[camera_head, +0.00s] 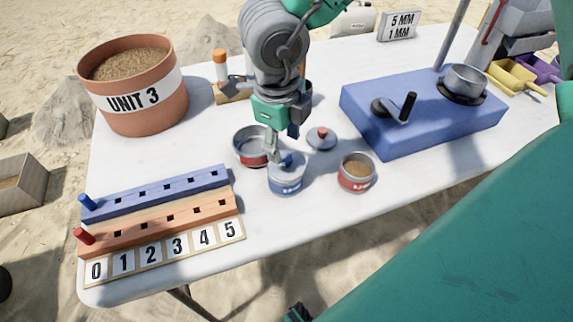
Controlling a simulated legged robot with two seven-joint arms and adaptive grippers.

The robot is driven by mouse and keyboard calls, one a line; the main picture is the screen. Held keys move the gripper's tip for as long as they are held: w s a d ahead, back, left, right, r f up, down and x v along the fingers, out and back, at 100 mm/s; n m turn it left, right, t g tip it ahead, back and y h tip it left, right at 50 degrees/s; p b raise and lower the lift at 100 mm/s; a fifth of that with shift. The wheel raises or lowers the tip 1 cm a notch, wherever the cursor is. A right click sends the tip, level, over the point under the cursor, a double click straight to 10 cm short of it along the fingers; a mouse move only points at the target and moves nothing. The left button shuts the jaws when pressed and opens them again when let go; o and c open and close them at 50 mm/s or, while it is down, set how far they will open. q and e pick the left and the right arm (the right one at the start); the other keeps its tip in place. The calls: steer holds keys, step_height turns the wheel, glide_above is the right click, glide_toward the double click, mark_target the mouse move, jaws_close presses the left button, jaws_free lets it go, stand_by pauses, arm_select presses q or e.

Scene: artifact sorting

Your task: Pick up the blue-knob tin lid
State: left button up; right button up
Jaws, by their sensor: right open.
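The blue-knob tin lid (294,161) is grey and lies on top of a tin with a blue label (287,186), near the front middle of the table. My right gripper (282,147) is open, pointing down just above the lid. One finger reaches down at the left side of the knob and hides part of it. I cannot tell whether it touches.
An open tin (245,147) stands close behind on the left. A red-knob lid (321,140) and a sand-filled tin (357,173) are to the right. Peg rails (160,205) lie left, a terracotta pot (150,110) back left, a blue block (420,115) right. The front table strip is clear.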

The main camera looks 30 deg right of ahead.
mark_target(286, 157)
steer(key=f+b, duration=0.1)
steer(key=f, duration=0.1)
steer(key=f+b, duration=0.1)
steer(key=f, duration=0.1)
steer(key=shift+s+d+f, duration=0.15)
steer(key=shift+d+f, duration=0.05)
steer(key=shift+f, duration=0.15)
steer(key=shift+r, duration=0.1)
steer(key=c, duration=1)
steer(key=shift+o, duration=0.2)
